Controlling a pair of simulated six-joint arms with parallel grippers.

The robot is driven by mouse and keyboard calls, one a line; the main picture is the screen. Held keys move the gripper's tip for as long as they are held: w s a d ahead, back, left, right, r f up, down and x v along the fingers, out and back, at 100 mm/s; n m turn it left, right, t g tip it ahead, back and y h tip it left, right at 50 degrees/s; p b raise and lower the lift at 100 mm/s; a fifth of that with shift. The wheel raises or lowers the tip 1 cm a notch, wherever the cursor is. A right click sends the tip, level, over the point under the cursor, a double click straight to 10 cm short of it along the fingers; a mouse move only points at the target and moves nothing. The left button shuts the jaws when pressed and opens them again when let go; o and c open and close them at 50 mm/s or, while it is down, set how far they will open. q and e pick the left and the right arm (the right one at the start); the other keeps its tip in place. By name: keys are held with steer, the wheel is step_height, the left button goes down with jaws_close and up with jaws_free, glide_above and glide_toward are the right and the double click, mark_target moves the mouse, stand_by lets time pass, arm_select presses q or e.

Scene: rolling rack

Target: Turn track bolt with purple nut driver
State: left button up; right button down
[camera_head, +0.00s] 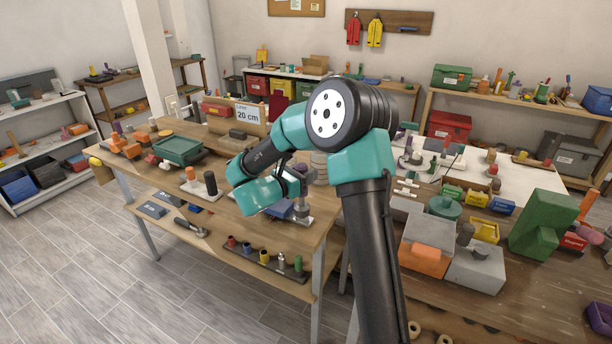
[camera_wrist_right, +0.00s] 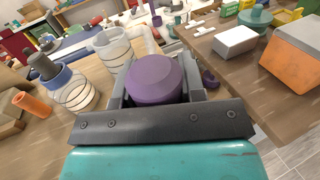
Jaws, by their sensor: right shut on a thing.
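My right gripper (camera_head: 298,188) is low over the near table, and the arm hides part of it in the head view. In the right wrist view its two jaws are shut on the purple nut driver (camera_wrist_right: 155,78), whose rounded purple end fills the space between them. The driver's lower end is hidden under the gripper. A light grey plate (camera_head: 301,220) with a grey part on it lies just below the gripper in the head view. I cannot make out the track bolt in either view. My left gripper is not in view.
A "20 cm" sign (camera_head: 247,114) stands at the table's back. A green tray (camera_head: 180,150) and a black cylinder (camera_head: 210,183) stand to the left. Clear ringed jars (camera_wrist_right: 112,45) stand near the gripper. A grey box (camera_head: 428,232) and orange block (camera_head: 424,260) are on the right table.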

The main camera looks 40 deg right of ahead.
mark_target(301, 164)
steer(key=shift+r, duration=3.05)
steer(key=n+t, duration=0.2)
steer(key=t, duration=0.1)
steer(key=n+t+y, duration=0.1)
steer(key=t, duration=0.1)
steer(key=n+t+y, duration=0.1)
steer(key=n+t, duration=0.1)
steer(key=t, duration=0.1)
steer(key=shift+w+a+n+t, duration=0.1)
steer(key=shift+w+n+t, duration=0.2)
steer(key=n+t+y, duration=0.1)
steer(key=t, duration=0.1)
steer(key=n+t+y, duration=0.4)
steer(key=shift+w+a, duration=0.3)
steer(key=shift+w, duration=0.1)
steer(key=shift+s+f, duration=0.1)
